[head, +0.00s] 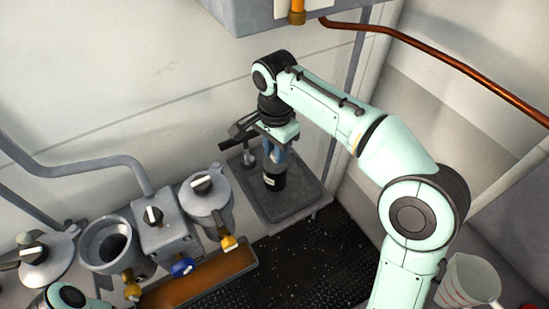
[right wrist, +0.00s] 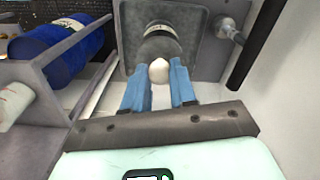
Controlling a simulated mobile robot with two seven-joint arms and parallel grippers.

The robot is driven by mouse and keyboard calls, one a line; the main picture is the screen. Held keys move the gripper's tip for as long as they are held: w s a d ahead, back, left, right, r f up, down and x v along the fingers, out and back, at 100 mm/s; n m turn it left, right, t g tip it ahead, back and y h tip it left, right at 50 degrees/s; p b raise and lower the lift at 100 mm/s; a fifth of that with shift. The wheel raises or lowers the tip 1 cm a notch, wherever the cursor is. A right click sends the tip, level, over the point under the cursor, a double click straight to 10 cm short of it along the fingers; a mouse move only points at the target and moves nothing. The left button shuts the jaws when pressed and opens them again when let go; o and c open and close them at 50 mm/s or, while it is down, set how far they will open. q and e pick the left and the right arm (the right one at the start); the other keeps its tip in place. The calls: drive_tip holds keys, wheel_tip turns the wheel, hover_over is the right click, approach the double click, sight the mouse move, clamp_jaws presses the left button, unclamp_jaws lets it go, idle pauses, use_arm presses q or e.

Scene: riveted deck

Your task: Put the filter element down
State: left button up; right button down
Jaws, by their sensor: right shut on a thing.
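The filter element (head: 274,180) is a dark cylinder with a pale label, upright at the grey tray (head: 292,212). In the right wrist view the filter element (right wrist: 160,46) has a white knob on its near end. My right gripper (head: 276,153) is above it, with its blue fingers shut on it. In the right wrist view the right gripper (right wrist: 159,80) has a finger on each side of the white knob. I cannot tell whether the element's base touches the tray (right wrist: 205,62). My left gripper is out of view.
Left of the tray are a lidded grey housing (head: 207,205), a grey valve block (head: 165,235) and an open housing (head: 108,244). A brown drip tray (head: 205,283) lies in front. A white cup (head: 468,282) stands at lower right. The black deck (head: 325,262) is clear.

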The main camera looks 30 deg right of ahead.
drive_tip(key=shift+w+f+b, duration=0.15)
drive_tip(key=shift+f+b, duration=0.05)
drive_tip(key=shift+f, duration=0.85)
drive_tip(key=shift+w+f+b, duration=0.1)
drive_tip(key=shift+f+b, duration=0.1)
drive_tip(key=shift+f, duration=0.8)
drive_tip(key=shift+f, duration=0.2)
drive_tip(key=c, duration=0.9)
unclamp_jaws()
wheel_tip(320, 180, up, 8)
drive_tip(key=shift+f+p, duration=0.1)
drive_tip(key=shift+p, duration=0.9)
